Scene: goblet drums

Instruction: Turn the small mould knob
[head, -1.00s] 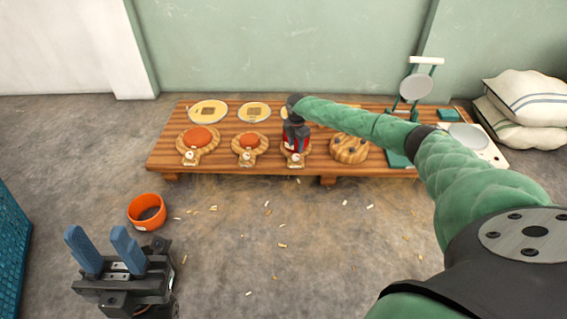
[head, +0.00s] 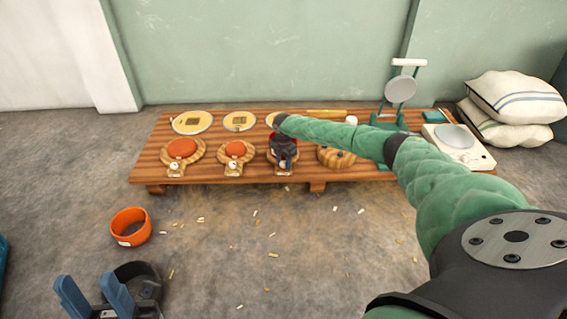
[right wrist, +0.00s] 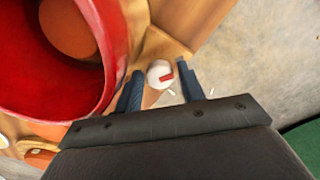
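The mould under my right gripper is the third wooden one from the left on the low bench. Its white round knob with a red mark (right wrist: 160,74) shows in the right wrist view. My right gripper (right wrist: 158,72) is open, one blue finger on each side of the knob; I cannot tell whether either finger touches it. A red hollow shell (right wrist: 55,98) stands on this mould around an orange disc (right wrist: 70,28). In the head view the right gripper (head: 283,168) covers most of this mould. My left gripper (head: 88,295) is open and empty at the lower left.
Two more wooden moulds, left (head: 182,149) and middle (head: 235,150), stand on the bench (head: 210,175). A round wooden piece (head: 333,158) is to the right. An orange bowl (head: 130,228) and scattered chips lie on the floor. White sacks (head: 515,97) are at right.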

